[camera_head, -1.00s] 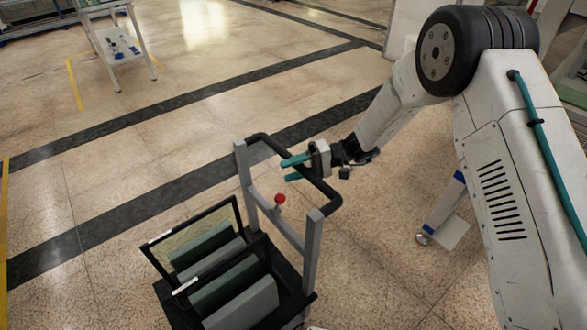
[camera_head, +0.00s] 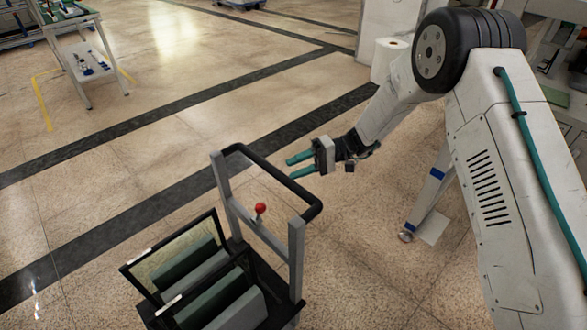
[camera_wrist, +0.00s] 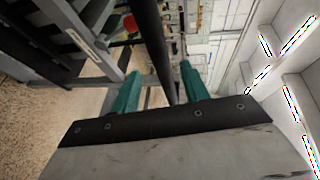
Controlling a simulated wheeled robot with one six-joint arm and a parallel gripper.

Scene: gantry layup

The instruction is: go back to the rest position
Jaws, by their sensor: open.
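My gripper (camera_head: 301,165) is open, with its two teal fingers apart and nothing between them in the head view. It is in the air close to the black handle bar of the cart (camera_head: 296,262). In the wrist view the two teal fingers (camera_wrist: 158,90) are spread, and the dark handle bar (camera_wrist: 152,45) runs through the view between them. I cannot tell from this how far the bar is from the fingers. A red ball knob (camera_head: 260,208) stands on the cart's crossbar, below my gripper.
The cart holds several grey-green panels (camera_head: 190,262) in a black-framed rack. A white table (camera_head: 75,45) with small items stands at the back left. A white roll (camera_head: 391,58) stands behind my arm. Open speckled floor with dark stripes lies between.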

